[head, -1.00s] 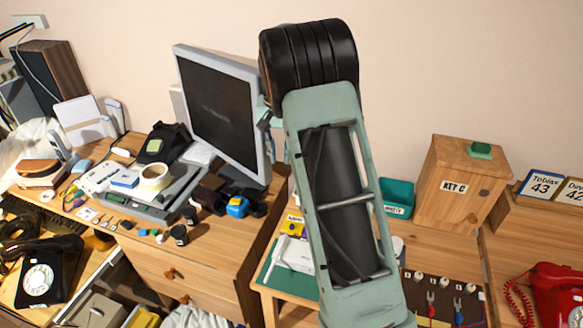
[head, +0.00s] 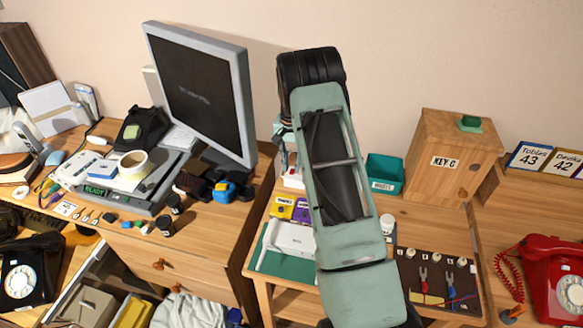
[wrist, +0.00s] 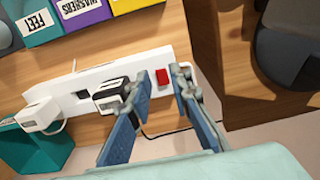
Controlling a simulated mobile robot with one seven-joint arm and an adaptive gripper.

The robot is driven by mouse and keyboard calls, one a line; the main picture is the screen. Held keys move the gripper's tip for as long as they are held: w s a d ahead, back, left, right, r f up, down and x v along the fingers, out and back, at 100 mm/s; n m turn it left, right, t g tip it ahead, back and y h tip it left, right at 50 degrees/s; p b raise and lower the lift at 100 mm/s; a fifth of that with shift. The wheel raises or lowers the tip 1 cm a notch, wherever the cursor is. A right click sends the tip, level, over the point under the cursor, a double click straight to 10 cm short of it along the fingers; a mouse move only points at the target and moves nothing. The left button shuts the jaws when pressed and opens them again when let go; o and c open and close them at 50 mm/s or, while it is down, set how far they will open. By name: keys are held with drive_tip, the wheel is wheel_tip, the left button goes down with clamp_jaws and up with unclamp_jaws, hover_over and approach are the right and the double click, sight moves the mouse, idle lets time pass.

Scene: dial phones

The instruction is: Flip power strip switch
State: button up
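In the wrist view a white power strip (wrist: 95,88) lies on the wooden desk. Its red switch (wrist: 162,76) is near the right end. A black plug (wrist: 112,95) and a white plug (wrist: 40,116) sit in the strip. My gripper (wrist: 161,82) has two blue-padded fingers spread apart. The fingers stand on either side of the red switch, with the gap empty. I cannot tell whether the fingertips touch the strip. In the head view my arm hides most of the gripper and strip; a white piece, perhaps of the strip, shows beside the arm.
Purple and yellow labelled boxes (wrist: 85,14) stand alongside the strip. A teal bin (head: 383,174) is right of my arm in the head view. A wooden cabinet edge (wrist: 210,60) rises close to the strip's switch end. A cable runs near the fingers.

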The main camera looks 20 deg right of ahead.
drive_tip(key=shift+f, duration=1.05)
clamp_jaws()
drive_tip(key=shift+w+d+g+y+b, duration=0.1)
drive_tip(key=shift+w+g+y+b, duration=0.2)
drive_tip(key=shift+g+b, duration=0.1)
drive_tip(key=shift+g+y+b, duration=0.3)
drive_tip(key=shift+g+b, duration=0.1)
drive_tip(key=shift+b, duration=0.05)
drive_tip(key=shift+w+d+b, duration=0.1)
drive_tip(key=shift+w+b, duration=0.05)
drive_tip(key=shift+b, duration=0.2)
drive_tip(key=shift+r+g+y+b, duration=0.1)
drive_tip(key=shift+g+y+b, duration=0.2)
drive_tip(key=shift+g+b, duration=0.35)
drive_tip(key=shift+r, duration=0.1)
